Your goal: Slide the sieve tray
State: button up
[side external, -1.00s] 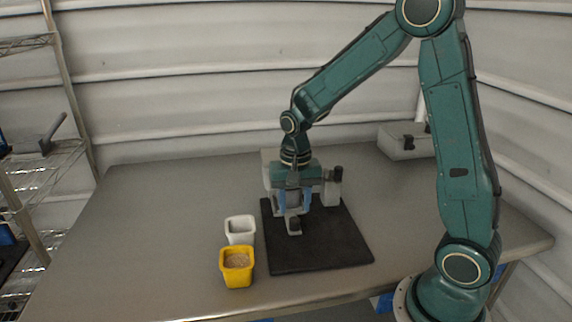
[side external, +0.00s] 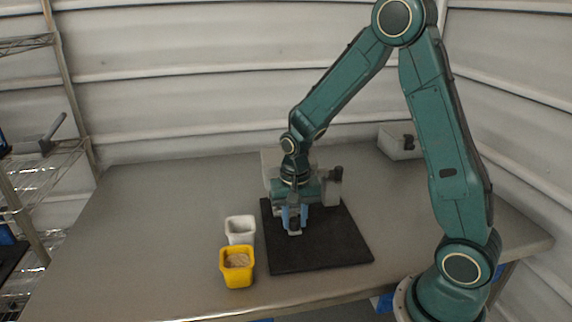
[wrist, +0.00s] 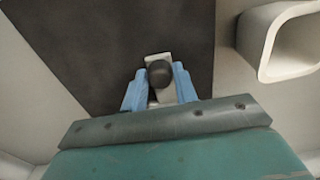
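My gripper (side external: 294,226) points down over the dark mat, with two blue fingers. In the wrist view its fingertips (wrist: 160,82) flank a dark round knob (wrist: 160,73) on a small pale tab, which I take for the sieve tray's handle. The fingers look shut on the knob, with no clear gap on either side. The tray's body is hidden. A pale grey housing (side external: 331,190), apparently the hopper, stands behind the gripper, largely covered by it.
The black mat (side external: 320,245) lies under the work. A white cup (side external: 240,231) and a yellow cup (side external: 237,274) with grainy contents stand left of it. The white cup also shows in the wrist view (wrist: 262,45). A grey box (side external: 400,142) stands at back right. The table's left side is clear.

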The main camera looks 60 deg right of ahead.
jog(key=shift+c, duration=1.3)
jog(key=shift+a, duration=0.15)
jog(key=shift+s+a, duration=1.6)
jog(key=shift+a, duration=0.15)
jog(key=shift+s+a, duration=1.6)
jog(key=shift+a, duration=0.15)
jog(key=o, duration=0.7)
jog(key=shift+c, duration=0.2)
